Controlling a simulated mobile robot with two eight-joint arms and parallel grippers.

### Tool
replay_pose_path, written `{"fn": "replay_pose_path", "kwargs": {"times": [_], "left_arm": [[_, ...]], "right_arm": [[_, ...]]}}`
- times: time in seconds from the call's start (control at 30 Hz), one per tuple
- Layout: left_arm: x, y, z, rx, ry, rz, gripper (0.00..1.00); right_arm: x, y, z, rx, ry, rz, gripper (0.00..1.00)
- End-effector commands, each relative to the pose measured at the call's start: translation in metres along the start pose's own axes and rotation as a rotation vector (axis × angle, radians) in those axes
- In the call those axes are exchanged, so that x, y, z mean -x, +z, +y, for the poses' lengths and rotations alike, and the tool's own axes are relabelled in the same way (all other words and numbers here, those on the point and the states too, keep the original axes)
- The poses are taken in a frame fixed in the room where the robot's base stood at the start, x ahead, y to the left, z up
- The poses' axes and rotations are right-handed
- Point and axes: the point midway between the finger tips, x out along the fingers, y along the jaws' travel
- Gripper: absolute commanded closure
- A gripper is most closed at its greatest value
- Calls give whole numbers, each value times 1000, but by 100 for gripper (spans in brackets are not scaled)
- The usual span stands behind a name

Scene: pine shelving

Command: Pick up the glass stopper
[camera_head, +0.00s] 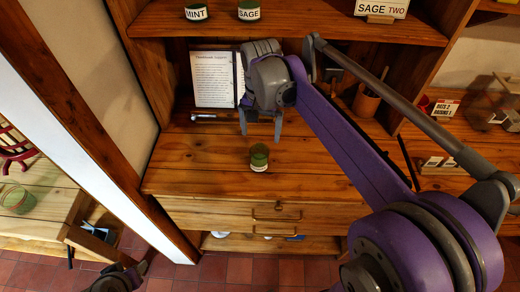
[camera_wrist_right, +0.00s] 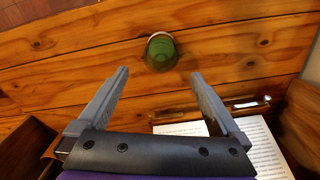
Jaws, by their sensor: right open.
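My right gripper (camera_head: 261,136) is open and empty above the wooden counter, with its fingers pointing down. It also shows in the wrist view (camera_wrist_right: 158,76), fingers spread. A small green glass jar (camera_head: 259,158) with a white label stands on the counter just in front of the fingertips. In the wrist view the jar (camera_wrist_right: 160,53) lies beyond the fingertips, between their lines, not touched. I cannot clearly identify a glass stopper. A small shiny object (camera_head: 203,117) lies by the propped page; it also shows in the wrist view (camera_wrist_right: 250,103). Part of my left gripper (camera_head: 122,277) shows at the bottom edge.
A printed page (camera_head: 213,80) leans at the back. Green jars labelled MINT (camera_head: 196,12) and SAGE (camera_head: 249,11) stand on the upper shelf (camera_head: 300,22). A wooden cup (camera_head: 366,101) stands right of the arm. The counter around the green jar is clear; drawers (camera_head: 235,215) lie below.

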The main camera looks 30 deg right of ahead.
Motion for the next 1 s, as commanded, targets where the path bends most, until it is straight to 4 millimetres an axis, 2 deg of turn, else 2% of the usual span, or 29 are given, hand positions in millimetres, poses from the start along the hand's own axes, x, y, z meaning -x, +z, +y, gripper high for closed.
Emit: {"fn": "replay_pose_path", "kwargs": {"times": [0.17,0.43,0.73,0.77,1.0], "left_arm": [[1,-1,0,0,0,1,50],[1,-1,0,0,0,1,50],[1,-1,0,0,0,1,50],[1,-1,0,0,0,1,50],[1,-1,0,0,0,1,50]], "right_arm": [[-13,2,0,2,0,1,0],[-51,7,0,2,1,1,0],[-57,7,0,2,1,1,0],[-57,7,0,2,1,1,4],[-56,7,0,2,1,1,47]]}}
